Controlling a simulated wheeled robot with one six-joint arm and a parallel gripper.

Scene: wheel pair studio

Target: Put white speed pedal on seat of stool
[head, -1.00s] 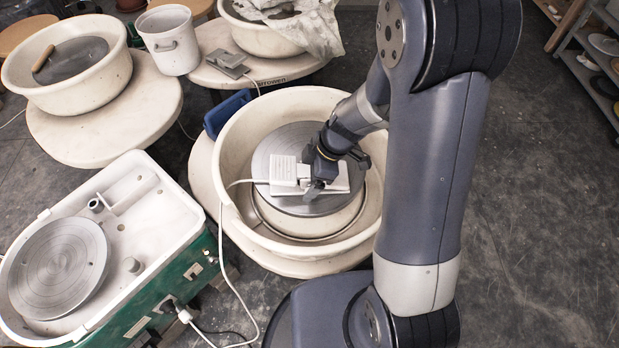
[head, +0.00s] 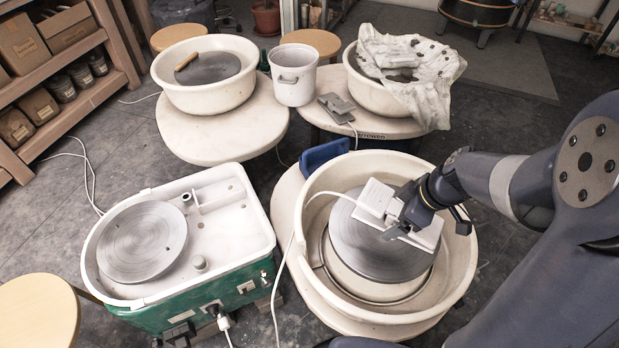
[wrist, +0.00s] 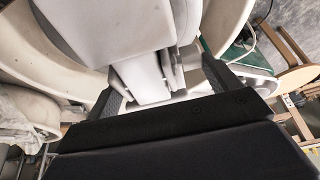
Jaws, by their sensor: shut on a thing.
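The white speed pedal (head: 375,197) is over the grey wheel head of the right-hand pottery wheel, its cord trailing to the left over the basin. My gripper (head: 402,220) is shut on the pedal, which sticks out on both sides of it. In the wrist view the white pedal (wrist: 150,82) shows between my fingers. I cannot tell whether it touches the wheel head. A round wooden stool seat (head: 38,314) is at the lower left, cut by the picture edge. Two more wooden seats stand at the back, one at left (head: 180,37) and one at right (head: 312,42).
The pale basin (head: 462,262) surrounds the wheel head. A green-and-white wheel (head: 225,205) stands between it and the near stool. Two more basin wheels, a white bucket (head: 294,78) and a grey pedal (head: 336,105) are behind. Shelves (head: 100,95) line the left.

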